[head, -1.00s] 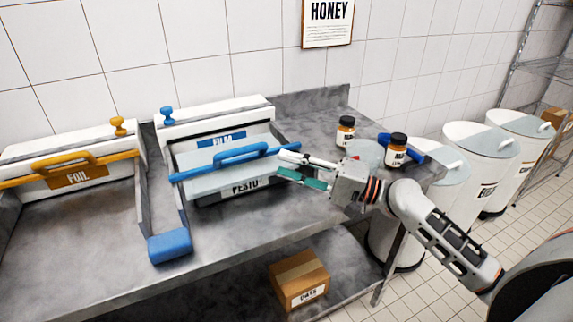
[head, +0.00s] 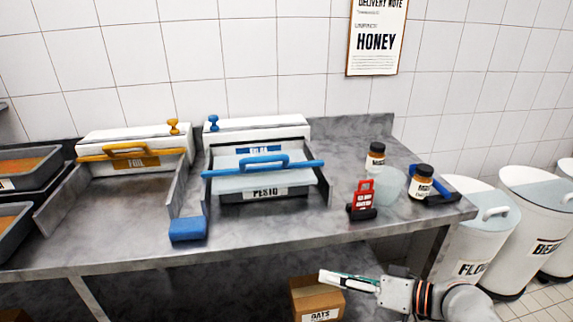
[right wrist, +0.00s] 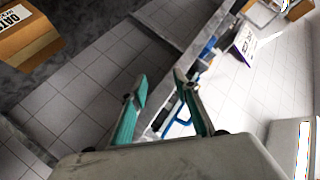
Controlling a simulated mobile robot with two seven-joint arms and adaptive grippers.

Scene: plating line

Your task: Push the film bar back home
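The blue film bar (head: 225,172) with its raised handle lies across a tray labelled PESTO (head: 265,193) in the head view. It sits forward of the white film dispenser box (head: 257,125), with clear film between box and bar. My right gripper (head: 328,278) is low in front of the table, well below and to the right of the bar, touching nothing visible. In the right wrist view its two green-padded fingers (right wrist: 157,86) stand apart with nothing between them. My left gripper is not in view.
A foil dispenser (head: 130,140) with an orange bar stands left. A red device (head: 362,198), jars (head: 421,182) and a bowl (head: 389,185) stand at right. A blue block (head: 188,229) sits at the front edge. A carton (head: 316,300) is below; bins (head: 478,222) stand right.

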